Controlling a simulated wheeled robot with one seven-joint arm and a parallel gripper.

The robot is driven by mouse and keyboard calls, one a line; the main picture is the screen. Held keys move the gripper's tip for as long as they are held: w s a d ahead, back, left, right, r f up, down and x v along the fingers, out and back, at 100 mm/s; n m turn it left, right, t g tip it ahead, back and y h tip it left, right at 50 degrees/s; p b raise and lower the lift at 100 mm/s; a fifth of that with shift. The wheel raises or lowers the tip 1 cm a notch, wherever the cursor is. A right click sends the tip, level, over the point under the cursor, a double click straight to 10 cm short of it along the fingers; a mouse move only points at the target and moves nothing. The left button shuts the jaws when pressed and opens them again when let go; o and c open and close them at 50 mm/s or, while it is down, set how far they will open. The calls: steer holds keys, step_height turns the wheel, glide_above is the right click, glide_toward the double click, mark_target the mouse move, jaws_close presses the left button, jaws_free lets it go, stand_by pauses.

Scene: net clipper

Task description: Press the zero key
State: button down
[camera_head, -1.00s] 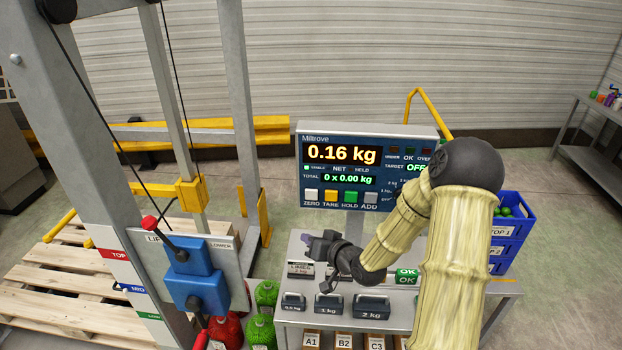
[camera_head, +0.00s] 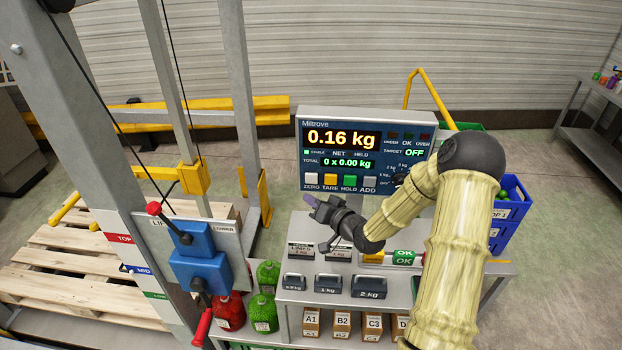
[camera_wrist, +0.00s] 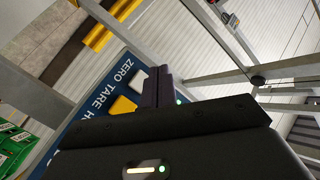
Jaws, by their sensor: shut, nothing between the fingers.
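The scale's panel (camera_head: 366,150) stands upright behind the bench and reads 0.16 kg and 0 x 0.00 kg. The white zero key (camera_head: 311,180) is at the left end of its key row, beside the yellow tare key (camera_head: 331,180). My gripper (camera_head: 307,197) is shut and empty, with its tips just below and slightly left of the zero key in the head view. In the wrist view the shut fingers (camera_wrist: 158,84) point toward the panel and partly cover the white zero key (camera_wrist: 140,80). Whether they touch it cannot be told.
Several dark weights (camera_head: 328,285) sit on the bench (camera_head: 345,305) below my gripper. The lift frame with a blue lever box (camera_head: 197,262) stands to the left. Blue crates (camera_head: 513,212) are at the right, behind my arm. The space before the key row is clear.

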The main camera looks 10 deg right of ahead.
mark_target(306, 180)
steer(key=shift+w+d, duration=0.25)
steer(key=shift+w, duration=0.55)
steer(key=shift+w+d, duration=0.25)
steer(key=shift+w, duration=0.6)
steer(key=shift+w+d, duration=0.25)
steer(key=shift+w, duration=0.55)
steer(key=shift+w+d, duration=0.1)
steer(key=shift+w, duration=0.05)
steer(key=shift+w, duration=0.25)
steer(key=shift+w+d, duration=0.2)
steer(key=shift+w, duration=0.15)
stand_by(1.0)
steer(key=shift+s+a+b, duration=0.25)
steer(key=shift+s+b, duration=0.05)
steer(key=shift+s, duration=0.45)
steer(key=s, duration=0.1)
steer(key=s+a, duration=0.1)
steer(key=s, duration=0.1)
steer(key=s+b, duration=0.1)
steer(key=shift+s+a, duration=0.3)
steer(key=shift+s, duration=0.1)
